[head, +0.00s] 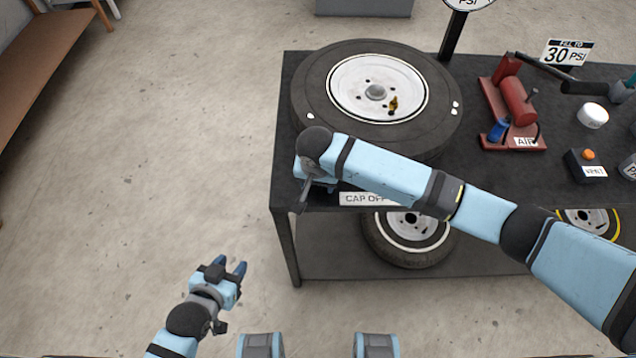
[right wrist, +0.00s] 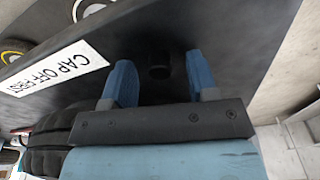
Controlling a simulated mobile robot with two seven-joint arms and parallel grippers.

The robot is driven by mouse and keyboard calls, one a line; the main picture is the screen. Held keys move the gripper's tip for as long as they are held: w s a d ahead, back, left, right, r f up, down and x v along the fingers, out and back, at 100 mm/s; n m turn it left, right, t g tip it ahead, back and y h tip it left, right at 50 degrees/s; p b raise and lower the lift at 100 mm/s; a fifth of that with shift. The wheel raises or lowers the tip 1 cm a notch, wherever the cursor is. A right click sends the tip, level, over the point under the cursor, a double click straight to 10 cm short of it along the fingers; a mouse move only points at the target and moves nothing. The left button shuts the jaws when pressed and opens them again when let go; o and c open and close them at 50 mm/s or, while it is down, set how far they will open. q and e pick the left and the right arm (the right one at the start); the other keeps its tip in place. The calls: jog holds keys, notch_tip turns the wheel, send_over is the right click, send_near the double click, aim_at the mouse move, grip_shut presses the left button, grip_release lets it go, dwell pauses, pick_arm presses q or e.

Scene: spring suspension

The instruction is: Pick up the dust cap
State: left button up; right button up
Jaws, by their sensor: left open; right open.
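My left gripper (head: 232,267) is open and empty over the floor, left of the table.
A tyre (head: 318,95) with a white rim and a brass-coloured valve (head: 393,104) lies behind my right arm. A label reading CAP OFF FIRST (right wrist: 60,68) is on the table's front edge. A red air pump (head: 516,100) stands to the right. The floor on the left is clear.

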jog(key=c, duration=1)
jog(key=shift+r, duration=0.1)
notch_tip(320, 180, up, 23)
jog(key=p, duration=0.5)
